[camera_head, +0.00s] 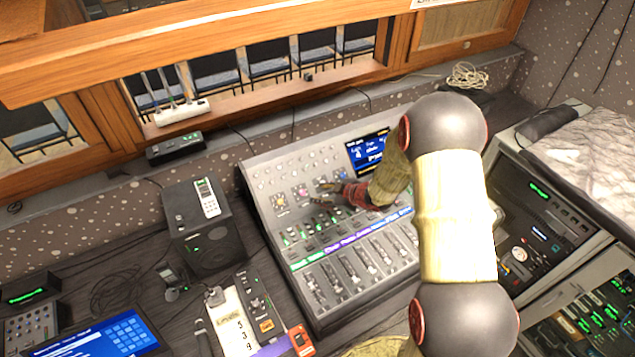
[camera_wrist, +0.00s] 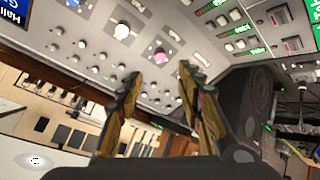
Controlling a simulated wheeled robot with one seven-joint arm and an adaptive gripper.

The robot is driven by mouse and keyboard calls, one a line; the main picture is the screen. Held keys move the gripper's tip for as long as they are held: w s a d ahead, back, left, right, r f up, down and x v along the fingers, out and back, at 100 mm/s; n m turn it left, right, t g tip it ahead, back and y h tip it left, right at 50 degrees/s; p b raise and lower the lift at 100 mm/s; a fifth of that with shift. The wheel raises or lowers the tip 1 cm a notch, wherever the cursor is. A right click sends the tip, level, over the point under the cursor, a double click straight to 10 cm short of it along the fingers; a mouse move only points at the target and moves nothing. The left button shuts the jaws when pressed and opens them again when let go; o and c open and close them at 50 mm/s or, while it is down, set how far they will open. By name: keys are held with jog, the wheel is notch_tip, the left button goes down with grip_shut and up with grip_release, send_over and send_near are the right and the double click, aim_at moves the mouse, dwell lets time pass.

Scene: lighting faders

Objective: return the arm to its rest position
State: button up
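My gripper (camera_head: 330,193) hangs over the upper middle of the lighting console (camera_head: 258,196), left of its small screen (camera_head: 368,150). In the wrist view my gripper (camera_wrist: 155,80) has its two fingers apart with nothing between them. The console's knobs and lit buttons (camera_wrist: 162,57) show beyond the fingertips. Whether the fingers touch the panel cannot be told. The console's faders (camera_head: 350,268) lie in a row along its lower part, below my gripper. My arm comes in from the right and hides the console's right part.
A black speaker (camera_head: 207,228) stands left of the console. A blue touch screen (camera_head: 105,335) and a small control box (camera_head: 262,305) are at the lower left. Equipment racks (camera_head: 545,215) stand on the right. A wooden window frame (camera_head: 230,45) runs behind.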

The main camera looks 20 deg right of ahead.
jog(key=s+d+f+m+g+h, duration=0.2)
jog(key=s+d+f+m+h, duration=0.1)
jog(key=s+d+f, duration=0.25)
jog(key=s+d+r+m+g+h+b, duration=0.2)
jog(key=s+d+r+m+g+h, duration=0.3)
jog(key=s, duration=0.5)
jog(key=s+a+r+m+t+y+b, duration=0.3)
jog(key=s+a+r+b, duration=0.8)
jog(key=s+a+r, duration=0.4)
jog(key=s+r, duration=0.3)
jog(key=s, duration=0.2)
jog(key=shift+s+a+y+b, duration=0.2)
jog(key=shift+s+y+b, duration=0.1)
jog(key=shift+s+b, duration=0.05)
